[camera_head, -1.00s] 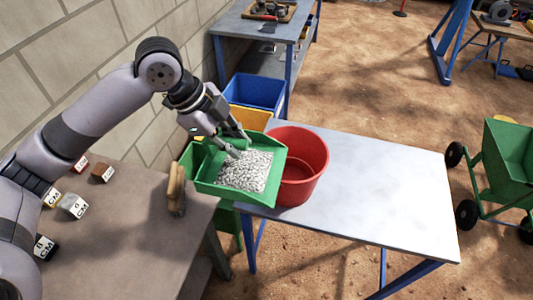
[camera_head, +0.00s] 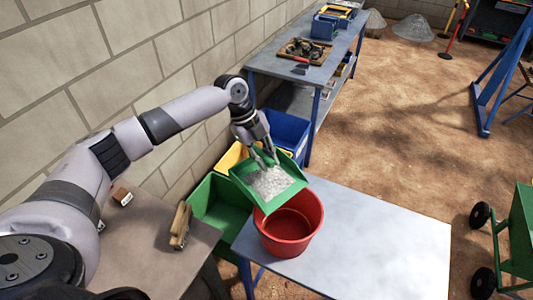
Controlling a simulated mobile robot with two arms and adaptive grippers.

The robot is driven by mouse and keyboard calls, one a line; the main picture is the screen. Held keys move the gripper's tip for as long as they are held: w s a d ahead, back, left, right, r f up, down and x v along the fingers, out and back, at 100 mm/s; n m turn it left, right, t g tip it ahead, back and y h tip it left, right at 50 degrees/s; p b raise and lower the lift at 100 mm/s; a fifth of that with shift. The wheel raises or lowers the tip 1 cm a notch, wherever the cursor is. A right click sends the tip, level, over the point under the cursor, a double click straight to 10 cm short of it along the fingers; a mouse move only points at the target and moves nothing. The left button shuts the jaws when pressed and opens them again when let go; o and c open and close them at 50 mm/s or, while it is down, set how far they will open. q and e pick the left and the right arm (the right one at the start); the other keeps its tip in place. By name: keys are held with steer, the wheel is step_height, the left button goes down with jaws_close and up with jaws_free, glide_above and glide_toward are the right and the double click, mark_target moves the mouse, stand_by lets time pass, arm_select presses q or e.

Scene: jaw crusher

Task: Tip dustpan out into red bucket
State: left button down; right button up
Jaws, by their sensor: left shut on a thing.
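My left gripper (camera_head: 266,157) is shut on the green dustpan (camera_head: 242,173) at its back edge. The dustpan holds a heap of pale grey chips (camera_head: 271,183). It is above and behind the red bucket (camera_head: 289,226), with its front corner over the bucket's far rim. Whether the dustpan touches the rim I cannot tell. The bucket stands upright on the left end of the grey table (camera_head: 380,250), and the visible part of its inside looks empty. My right gripper is not in view.
A green bin (camera_head: 213,203), a yellow bin (camera_head: 229,158) and a blue bin (camera_head: 290,130) stand left of and behind the bucket. A wooden brush (camera_head: 181,226) is on the near left bench (camera_head: 150,256). The grey table is bare to the bucket's right. A green cart (camera_head: 520,235) stands at the right.

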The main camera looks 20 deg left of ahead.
arm_select(q)
steer(key=s+d+t+y, duration=0.1)
steer(key=d+y, duration=0.1)
steer(key=d+r+t+y, duration=0.1)
steer(key=d+y, duration=0.1)
steer(key=s+d+y, duration=0.1)
steer(key=d+y, duration=0.1)
steer(key=shift+s+d+r+m+t, duration=0.2)
steer(key=shift+s+r+m+t, duration=0.1)
steer(key=shift+r+m+t, duration=0.1)
steer(key=shift+s+d+f+t+y, duration=0.15)
steer(key=shift+s+d+t+y, duration=0.25)
steer(key=shift+d+y, duration=0.4)
steer(key=shift+s+d+f+t+y, duration=0.1)
steer(key=shift+s+d+t+y, duration=0.2)
steer(key=shift+d+y, duration=0.55)
steer(key=shift+s+d+f+t+y, duration=0.15)
steer(key=shift+s+d+t+y, duration=0.25)
steer(key=shift+d+y, duration=0.4)
steer(key=shift+r+h, duration=0.1)
steer(key=shift+h, duration=0.15)
step_height(320, 180, up, 7)
steer(key=g+h, duration=0.5)
steer(key=h, duration=0.6)
steer(key=shift+n, duration=0.4)
